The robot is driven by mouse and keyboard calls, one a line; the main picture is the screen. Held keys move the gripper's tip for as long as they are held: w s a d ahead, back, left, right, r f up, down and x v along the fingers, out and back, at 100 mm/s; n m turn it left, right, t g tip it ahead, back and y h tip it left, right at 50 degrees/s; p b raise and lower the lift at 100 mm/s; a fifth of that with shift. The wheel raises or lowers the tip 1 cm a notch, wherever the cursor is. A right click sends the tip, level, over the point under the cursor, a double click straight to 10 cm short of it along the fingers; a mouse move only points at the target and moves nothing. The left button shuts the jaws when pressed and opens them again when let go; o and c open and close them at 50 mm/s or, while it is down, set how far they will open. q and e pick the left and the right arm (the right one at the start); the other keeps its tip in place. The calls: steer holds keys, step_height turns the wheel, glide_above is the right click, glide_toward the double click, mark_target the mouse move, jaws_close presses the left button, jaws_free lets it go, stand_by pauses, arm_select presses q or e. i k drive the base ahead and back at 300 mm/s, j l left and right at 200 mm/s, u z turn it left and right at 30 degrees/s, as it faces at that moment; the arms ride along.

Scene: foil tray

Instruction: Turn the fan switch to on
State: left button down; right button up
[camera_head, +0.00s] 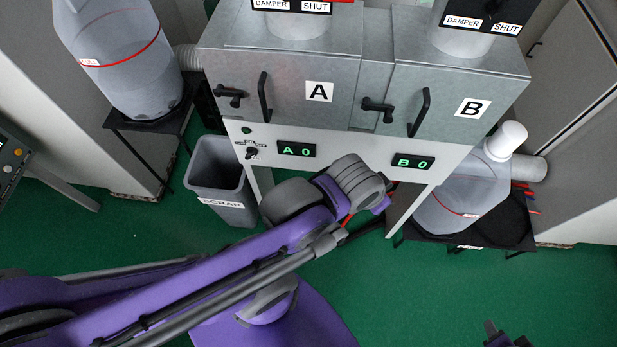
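A small black rotary switch (251,153), which looks like the fan switch, sits at the left end of the white panel (345,142) under the grey cabinets. A small label is above it, too small to read, and I cannot tell its setting. My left arm crosses from the left, with its wrist end in front of the panel's lower middle, right of the switch. Its fingers do not show. Part of my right gripper (503,337) shows at the bottom right edge, far from the switch; I cannot tell how far its fingers are apart.
A small dark green light or button (246,130) is above the switch. Displays read A0 (296,149) and B0 (413,162). A grey scrap bin (213,165) stands below left. Cabinets A (300,110) and B (450,115) have black handles. Clear drums stand either side. The green floor in front is partly free.

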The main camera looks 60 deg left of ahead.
mark_target(252, 152)
steer(key=u, duration=1.6)
steer(key=j+u, duration=0.2)
steer(key=u, duration=0.2)
steer(key=j+u, duration=0.2)
steer(key=u, duration=0.15)
steer(key=j+u, duration=0.2)
steer(key=u, duration=0.2)
